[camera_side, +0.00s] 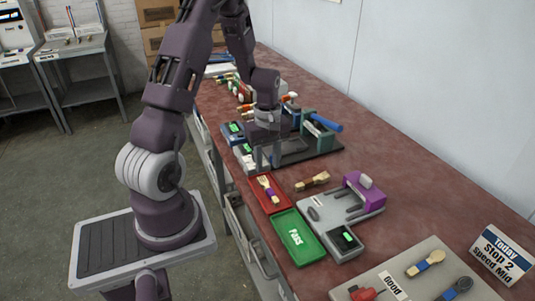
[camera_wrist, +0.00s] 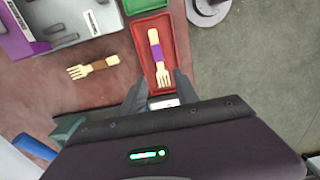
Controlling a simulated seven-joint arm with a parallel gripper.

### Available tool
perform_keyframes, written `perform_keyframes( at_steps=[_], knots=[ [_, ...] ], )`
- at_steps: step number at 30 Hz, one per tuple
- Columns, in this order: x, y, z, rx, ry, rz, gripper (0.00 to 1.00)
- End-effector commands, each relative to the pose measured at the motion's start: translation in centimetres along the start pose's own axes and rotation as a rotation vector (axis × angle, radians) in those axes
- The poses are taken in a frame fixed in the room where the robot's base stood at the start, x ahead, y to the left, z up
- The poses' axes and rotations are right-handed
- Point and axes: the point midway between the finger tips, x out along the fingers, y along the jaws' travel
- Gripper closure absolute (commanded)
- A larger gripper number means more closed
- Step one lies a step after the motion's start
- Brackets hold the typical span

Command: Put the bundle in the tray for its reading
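A wooden fork bundle with a purple band (camera_wrist: 155,52) lies in the red tray (camera_wrist: 143,30); the side view shows this bundle (camera_side: 268,190) and red tray (camera_side: 283,204) too. A second fork bundle, brown-banded (camera_wrist: 94,67), lies on the table beside the red tray; it also shows in the side view (camera_side: 313,182). The green tray marked Pass (camera_side: 314,247) is empty. My gripper (camera_wrist: 160,88) has its fingers apart, on either side of the purple-banded bundle's lower end in the picture.
A grey station with a purple clamp (camera_side: 362,188) and a lit green display (camera_side: 347,238) stands right of the trays. A blue-handled press (camera_side: 323,122) and several bundles are behind. A GOOD sample board (camera_side: 415,272) and a Today sign (camera_side: 501,256) stand in front.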

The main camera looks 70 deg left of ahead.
Motion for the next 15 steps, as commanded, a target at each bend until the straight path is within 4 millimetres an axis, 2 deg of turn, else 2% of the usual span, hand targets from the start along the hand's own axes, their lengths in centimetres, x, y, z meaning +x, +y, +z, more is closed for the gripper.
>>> perform_keyframes(
  at_steps=[3,6,8,9,11,13,15],
  knots=[
    [-2.4,0.1,-0.1,-0.001,0.003,0.003,0.63],
    [-3.5,0.0,0.0,0.0,0.001,0.002,0.63],
    [-4.4,0.1,0.4,0.024,0.005,0.008,0.63],
    [-5.5,0.4,1.1,0.066,0.014,0.022,0.63],
    [-8.2,0.7,3.0,0.181,0.036,0.055,0.63],
    [-12.2,0.4,6.4,0.38,0.075,0.108,0.63],
    [-16.2,-0.9,10.4,0.616,0.124,0.166,0.63]
  ],
)
